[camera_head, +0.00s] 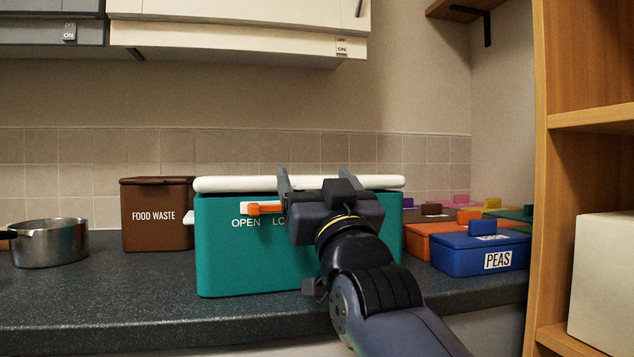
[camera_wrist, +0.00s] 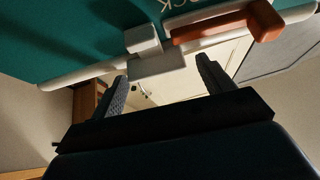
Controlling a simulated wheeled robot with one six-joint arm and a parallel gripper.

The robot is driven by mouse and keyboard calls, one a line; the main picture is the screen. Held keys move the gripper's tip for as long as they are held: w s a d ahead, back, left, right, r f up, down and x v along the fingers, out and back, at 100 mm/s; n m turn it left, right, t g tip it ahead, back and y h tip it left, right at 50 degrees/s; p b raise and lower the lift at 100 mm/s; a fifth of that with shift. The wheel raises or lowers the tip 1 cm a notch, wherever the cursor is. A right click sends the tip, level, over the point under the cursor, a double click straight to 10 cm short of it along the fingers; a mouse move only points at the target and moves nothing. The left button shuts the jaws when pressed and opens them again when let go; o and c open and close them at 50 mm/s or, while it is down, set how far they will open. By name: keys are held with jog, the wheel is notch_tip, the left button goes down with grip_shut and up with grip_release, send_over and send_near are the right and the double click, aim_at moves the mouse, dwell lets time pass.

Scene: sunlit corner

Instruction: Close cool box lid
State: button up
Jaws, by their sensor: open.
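The cool box (camera_head: 255,270) is a teal box standing upright on the counter. Its white lid (camera_head: 235,184) lies flat along the top, down on the box or very nearly so; I cannot tell whether it is fully seated. An orange latch handle (camera_head: 266,208) sits on the front over the word OPEN; it also shows in the wrist view (camera_wrist: 228,29). My gripper (camera_head: 314,180) is in front of the box at lid height, open and empty. In the wrist view its fingers (camera_wrist: 162,72) point at the lid edge and a white catch. My gripper hides part of the front and the lettering.
A brown food waste bin (camera_head: 158,222) stands left of the box, with a metal pot (camera_head: 50,243) farther left. A blue PEAS box (camera_head: 480,254) and several coloured boxes stand to the right. A wooden shelf unit (camera_head: 587,117) borders the right; cupboards (camera_head: 225,40) hang above.

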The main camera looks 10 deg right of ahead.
notch_tip(320, 180, up, 10)
jog(key=p, duration=0.5)
jog(key=shift+f, duration=0.15)
notch_tip(320, 180, down, 10)
jog(key=b, duration=0.5)
jog(key=shift+r+p, duration=0.3)
jog(key=shift+r, duration=0.35)
jog(key=shift+w, duration=0.1)
